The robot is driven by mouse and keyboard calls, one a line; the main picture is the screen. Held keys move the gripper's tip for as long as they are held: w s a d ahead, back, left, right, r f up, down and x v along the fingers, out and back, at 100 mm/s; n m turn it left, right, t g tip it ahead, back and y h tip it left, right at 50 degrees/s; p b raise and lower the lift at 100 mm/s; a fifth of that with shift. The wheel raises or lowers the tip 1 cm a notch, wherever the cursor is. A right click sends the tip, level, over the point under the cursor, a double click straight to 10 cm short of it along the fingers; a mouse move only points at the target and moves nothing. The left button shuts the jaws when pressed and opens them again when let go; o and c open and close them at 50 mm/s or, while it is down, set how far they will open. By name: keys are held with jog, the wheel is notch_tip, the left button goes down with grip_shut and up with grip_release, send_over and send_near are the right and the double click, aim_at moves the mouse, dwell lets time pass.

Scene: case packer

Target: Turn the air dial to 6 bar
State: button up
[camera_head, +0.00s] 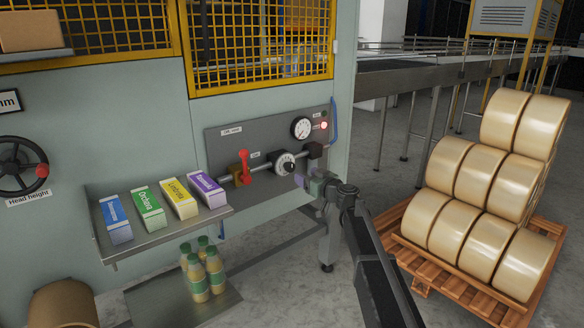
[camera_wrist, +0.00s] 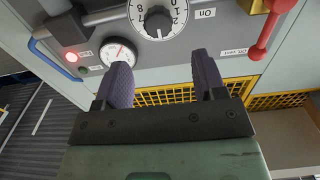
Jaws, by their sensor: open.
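The air dial (camera_head: 285,164) is a round white-faced knob with a dark centre on the grey control panel (camera_head: 222,143). In the wrist view the dial (camera_wrist: 180,10) sits at the top, upside down, with numbers round its rim; its full setting cannot be read. My gripper (camera_head: 316,184) is just right of and below the dial in the head view. In the wrist view my gripper (camera_wrist: 162,66) has its two purple fingers apart, with nothing between them, and the dial lies beyond the tips. A pressure gauge (camera_head: 301,127) with a red needle is above the dial.
A red lever (camera_head: 244,167) is on the pipe left of the dial. A red lamp (camera_head: 323,125) glows beside the gauge. A shelf (camera_head: 110,255) with several cartons is left below the panel. A pallet (camera_head: 430,262) of large rolls stands right.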

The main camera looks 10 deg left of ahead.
aim_at(293, 168)
jog(key=x, duration=1)
jog(key=shift+d, duration=0.1)
jog(key=shift+c, duration=0.4)
jog(key=c, duration=0.8)
jog(key=shift+m, duration=0.4)
jog(key=m, duration=0.5)
jog(key=shift+d+f, duration=0.1)
jog(key=m, duration=0.6)
jog(key=shift+f, duration=0.1)
